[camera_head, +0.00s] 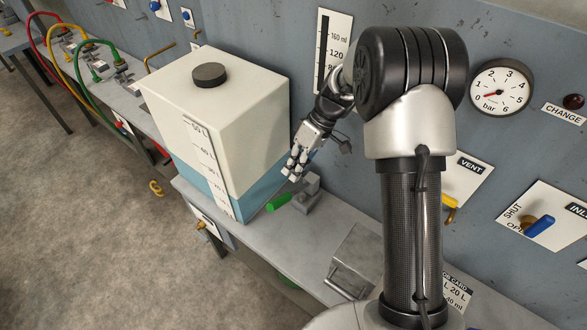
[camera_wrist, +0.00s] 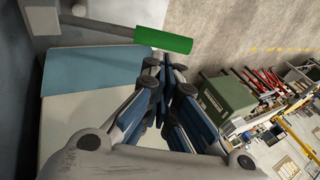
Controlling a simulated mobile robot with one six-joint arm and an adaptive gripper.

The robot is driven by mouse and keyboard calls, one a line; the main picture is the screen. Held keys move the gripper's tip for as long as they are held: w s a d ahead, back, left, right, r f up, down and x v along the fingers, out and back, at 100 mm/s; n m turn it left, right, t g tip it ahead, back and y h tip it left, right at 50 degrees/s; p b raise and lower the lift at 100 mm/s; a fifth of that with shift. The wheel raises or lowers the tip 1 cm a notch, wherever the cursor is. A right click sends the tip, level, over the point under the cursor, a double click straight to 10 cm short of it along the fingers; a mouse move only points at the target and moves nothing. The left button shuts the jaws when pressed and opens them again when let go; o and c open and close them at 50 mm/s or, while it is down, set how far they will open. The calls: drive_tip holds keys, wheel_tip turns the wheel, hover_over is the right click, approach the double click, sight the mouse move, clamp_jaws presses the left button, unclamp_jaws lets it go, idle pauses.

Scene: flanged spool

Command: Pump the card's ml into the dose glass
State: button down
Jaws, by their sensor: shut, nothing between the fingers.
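In the wrist view the green handle (camera_wrist: 163,42) lies just beyond the fingertips. My gripper (camera_head: 294,172) is shut and empty, above the handle and apart from it; its fingers (camera_wrist: 168,75) also show in the wrist view. A ml scale (camera_head: 333,45), with 160 ml and 120 readable, is on the wall panel; my arm hides its lower part and I cannot make out the glass. The job card (camera_head: 456,293) is partly hidden by my arm; "20 L" and "40 ml" show.
A white tank (camera_head: 225,120) with blue liquid low inside stands left of my gripper. A grey box (camera_head: 357,262) is on the bench (camera_head: 280,240). The wall holds a pressure gauge (camera_head: 500,88), a yellow vent lever (camera_head: 450,207) and a blue inlet lever (camera_head: 539,226).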

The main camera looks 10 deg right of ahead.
sight(290, 195)
drive_tip(key=b+x, duration=0.1)
drive_tip(key=x, duration=0.6)
